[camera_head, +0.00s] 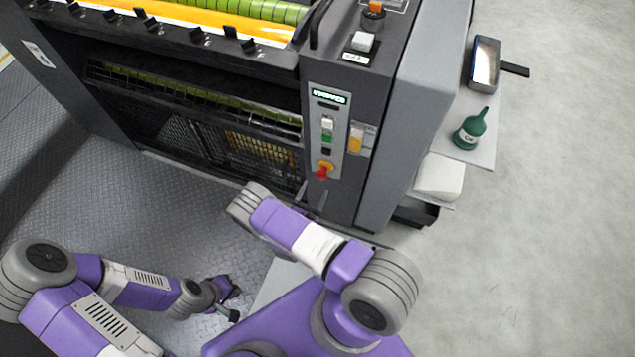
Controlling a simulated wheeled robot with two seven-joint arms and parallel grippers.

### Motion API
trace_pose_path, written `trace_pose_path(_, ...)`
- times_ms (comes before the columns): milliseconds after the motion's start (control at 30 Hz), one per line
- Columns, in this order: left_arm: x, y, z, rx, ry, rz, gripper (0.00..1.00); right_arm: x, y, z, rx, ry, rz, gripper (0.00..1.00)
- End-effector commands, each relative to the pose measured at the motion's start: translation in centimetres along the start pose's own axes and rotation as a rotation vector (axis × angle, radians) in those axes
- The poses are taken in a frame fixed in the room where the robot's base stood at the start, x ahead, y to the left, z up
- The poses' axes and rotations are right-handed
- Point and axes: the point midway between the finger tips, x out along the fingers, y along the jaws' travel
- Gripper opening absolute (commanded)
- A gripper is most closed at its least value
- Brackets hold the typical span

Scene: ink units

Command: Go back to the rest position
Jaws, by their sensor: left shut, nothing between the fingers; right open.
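My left gripper (234,305) is at the lower left, low over the metal floor plate. It is small and dark in the picture, shut, with nothing held. My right arm reaches forward and bends at a grey joint in front of the printing machine. My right gripper (312,192) is partly hidden behind that arm. Its two thin grey fingers stand apart, just below the red knob (321,174) on the machine's control panel (327,140). Nothing shows between the fingers. I cannot tell whether they touch the panel.
The dark printing machine (220,75) fills the back, with its lit green display (329,97). At its right, a side shelf (486,152) holds a green oil bottle (471,131) and a metal tray (485,66). Open floor (560,240) lies right.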

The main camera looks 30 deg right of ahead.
Motion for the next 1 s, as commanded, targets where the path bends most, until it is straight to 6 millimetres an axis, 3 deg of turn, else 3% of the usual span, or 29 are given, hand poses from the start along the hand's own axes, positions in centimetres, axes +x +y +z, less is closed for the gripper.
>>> trace_pose_path(200,-0.4,0.1,0.0,0.0,0.0,0.0,0.0,-2.0,0.0,0.0,-0.001,0.001,0.001,0.69)
trace_pose_path(800,-0.4,0.1,0.0,0.0,0.0,0.0,0.0,-2.1,-0.2,0.0,-0.001,0.004,-0.012,0.69)
trace_pose_path(867,-0.5,0.2,0.0,0.0,0.0,0.0,0.0,-2.0,-1.0,0.1,-0.005,0.018,-0.058,0.69)
trace_pose_path(967,-0.9,0.3,0.0,0.0,0.0,0.0,0.0,-2.3,-4.2,0.5,-0.018,0.078,-0.238,0.69)
trace_pose_path(1000,-1.2,0.4,0.1,0.0,0.0,0.0,0.0,-2.8,-6.1,0.7,-0.019,0.118,-0.347,0.69)
